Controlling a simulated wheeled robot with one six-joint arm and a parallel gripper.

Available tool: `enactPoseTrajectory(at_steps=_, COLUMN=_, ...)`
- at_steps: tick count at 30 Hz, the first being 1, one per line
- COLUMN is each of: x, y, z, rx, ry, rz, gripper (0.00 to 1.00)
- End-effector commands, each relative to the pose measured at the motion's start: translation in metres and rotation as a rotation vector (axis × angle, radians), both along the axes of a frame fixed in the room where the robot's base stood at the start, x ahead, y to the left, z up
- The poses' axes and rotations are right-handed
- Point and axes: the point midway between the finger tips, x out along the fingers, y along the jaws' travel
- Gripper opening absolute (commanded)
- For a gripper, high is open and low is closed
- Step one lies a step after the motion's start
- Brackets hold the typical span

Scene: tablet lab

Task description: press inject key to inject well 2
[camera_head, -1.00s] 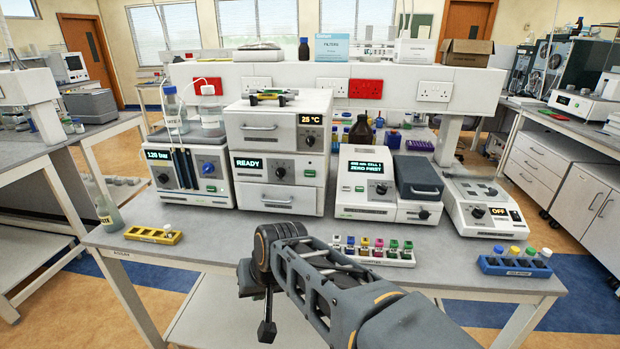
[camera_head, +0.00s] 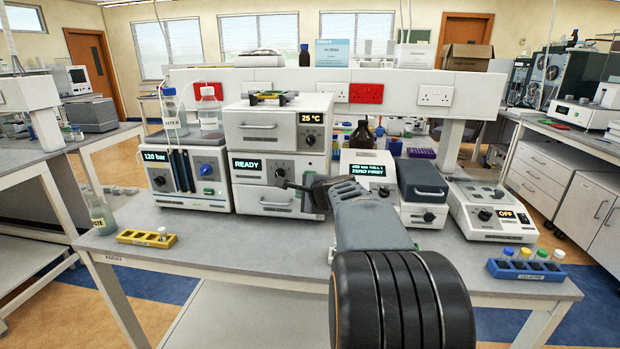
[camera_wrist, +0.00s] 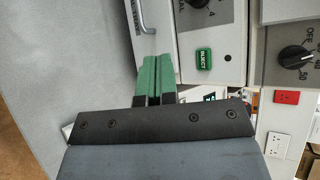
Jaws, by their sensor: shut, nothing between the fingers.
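The green inject key (camera_wrist: 204,59) is on the white front panel in the wrist view, its lettering turned sideways. Beside it is a black selector knob (camera_wrist: 198,4), partly cut off, with a "4" visible. My gripper (camera_wrist: 152,60) is shut and empty, its green fingers together, to the left of the key in that view. They appear apart from the key. In the head view my gripper (camera_head: 280,184) is in front of the white instrument (camera_head: 237,187) whose display reads "READY". The arm hides part of its lower right front, and I cannot make out the inject key there.
A silver drawer handle (camera_wrist: 144,18) is near the fingers. The upper unit (camera_head: 258,130) reads 25 °C. A pump unit (camera_head: 178,185) stands left, a "ZERO FIRST" instrument (camera_head: 423,191) right. A yellow rack (camera_head: 146,238) and blue rack (camera_head: 526,270) are near the bench edge.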

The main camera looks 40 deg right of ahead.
Motion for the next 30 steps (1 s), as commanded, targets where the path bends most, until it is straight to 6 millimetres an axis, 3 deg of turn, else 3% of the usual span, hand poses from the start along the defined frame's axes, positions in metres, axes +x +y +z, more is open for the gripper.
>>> enactPoseTrajectory(at_steps=10, x=0.007, y=-0.005, z=0.0, rx=0.0, ry=0.003, rz=0.002, gripper=0.0)
enactPoseTrajectory(at_steps=30, x=0.058, y=-0.054, z=0.0, rx=-0.001, ry=0.002, rz=0.004, gripper=0.0)
